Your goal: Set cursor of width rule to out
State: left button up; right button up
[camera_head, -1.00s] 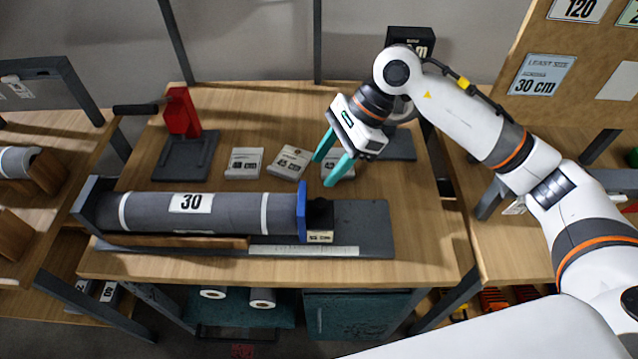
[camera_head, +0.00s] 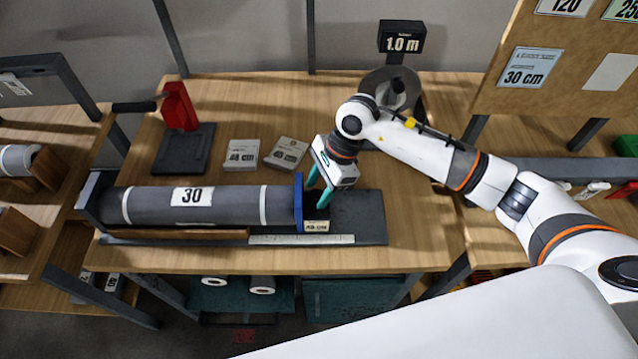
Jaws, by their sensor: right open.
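The width rule (camera_head: 368,215) is a dark flat base with a pale scale strip (camera_head: 300,239), at the front of the wooden table. A grey roll (camera_head: 240,205) labelled 30 lies along it between a dark left end plate (camera_head: 93,198) and the blue cursor plate (camera_head: 298,203). A small block with a pale label (camera_head: 316,226) is at the cursor's right side; the label is too small to read surely. My right gripper (camera_head: 314,196) is open, its teal fingers pointing down just right of the blue plate, partly hiding the dark knob there. My left gripper is out of view.
A red device on a dark base (camera_head: 183,150) stands at the back left. Two label cards (camera_head: 242,155) lie behind the roll. The rule's right end is clear.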

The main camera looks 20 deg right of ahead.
jog(key=shift+f, duration=0.15)
grip_shut()
jog(key=s+d+b, duration=0.2)
jog(key=d+b, duration=0.1)
jog(key=d, duration=0.6)
jog(key=shift+s+d+b, duration=0.3)
jog(key=shift+s+d, duration=0.05)
jog(key=shift+s, duration=0.05)
grip_release()
